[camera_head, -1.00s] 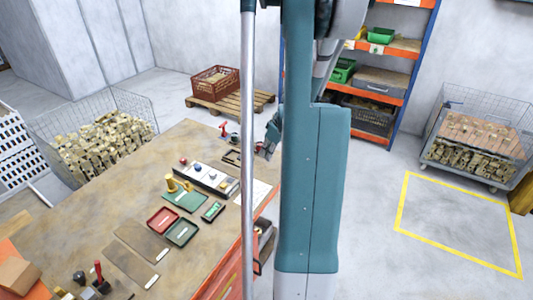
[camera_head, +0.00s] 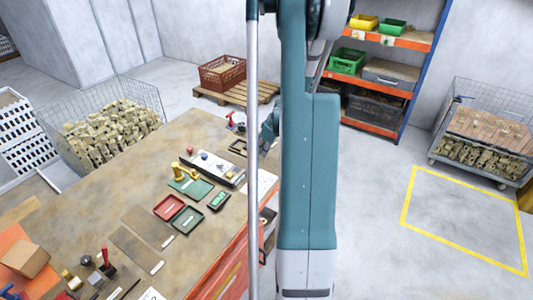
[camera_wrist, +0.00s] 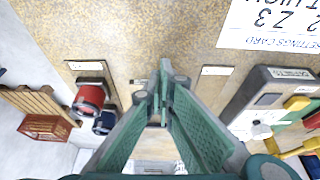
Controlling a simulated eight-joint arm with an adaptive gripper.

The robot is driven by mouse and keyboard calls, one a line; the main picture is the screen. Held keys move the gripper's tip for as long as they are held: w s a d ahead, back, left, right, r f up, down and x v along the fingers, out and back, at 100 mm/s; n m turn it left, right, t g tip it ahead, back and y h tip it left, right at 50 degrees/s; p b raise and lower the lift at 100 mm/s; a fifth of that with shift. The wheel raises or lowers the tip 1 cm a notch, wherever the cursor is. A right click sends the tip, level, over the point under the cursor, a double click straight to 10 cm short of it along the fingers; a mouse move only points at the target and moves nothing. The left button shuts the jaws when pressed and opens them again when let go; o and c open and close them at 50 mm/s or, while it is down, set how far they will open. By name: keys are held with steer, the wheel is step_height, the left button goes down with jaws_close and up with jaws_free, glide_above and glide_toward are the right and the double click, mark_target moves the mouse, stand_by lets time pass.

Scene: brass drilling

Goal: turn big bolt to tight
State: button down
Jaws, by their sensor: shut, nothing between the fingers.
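I cannot make out a big bolt for sure in either view. My gripper (camera_wrist: 158,95) is shut and empty above the brown bench top (camera_wrist: 160,30) in the wrist view. Its fingertips are beside a small metal piece (camera_wrist: 138,81) between two white labels, and they hide part of the bench there. In the head view my gripper (camera_head: 268,132) is at the bench's far right end, partly hidden by my arm. A brass part (camera_head: 177,171) stands on a green mat (camera_head: 190,186).
A grey control box (camera_head: 215,168) with coloured knobs lies left of my gripper. A red-topped item (camera_wrist: 92,95) and a dark blue one (camera_wrist: 104,122) stand near the bench edge. Red and green trays (camera_head: 168,207) lie nearer. A wire cage (camera_head: 110,120) stands left of the bench.

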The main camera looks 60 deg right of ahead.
mark_target(252, 155)
steer(key=shift+w, duration=0.35)
steer(key=shift+w+a+m+h+b, duration=0.3)
steer(key=shift+w+a+m+b, duration=0.1)
steer(key=shift+m, duration=0.3)
steer(key=m+b, duration=0.1)
steer(key=m, duration=0.1)
steer(key=w+a+m+h+b, duration=0.1)
steer(key=m, duration=0.1)
steer(key=shift+a, duration=0.15)
steer(key=m, duration=0.1)
steer(key=m+g+h+b, duration=0.1)
steer(key=w+a+m, duration=0.1)
steer(key=m, duration=0.1)
steer(key=shift+r+h, duration=0.1)
steer(key=shift+h, duration=0.2)
steer(key=shift+w+b, duration=0.1)
steer(key=shift+b, duration=0.2)
steer(key=shift+a, duration=0.1)
stand_by(0.5)
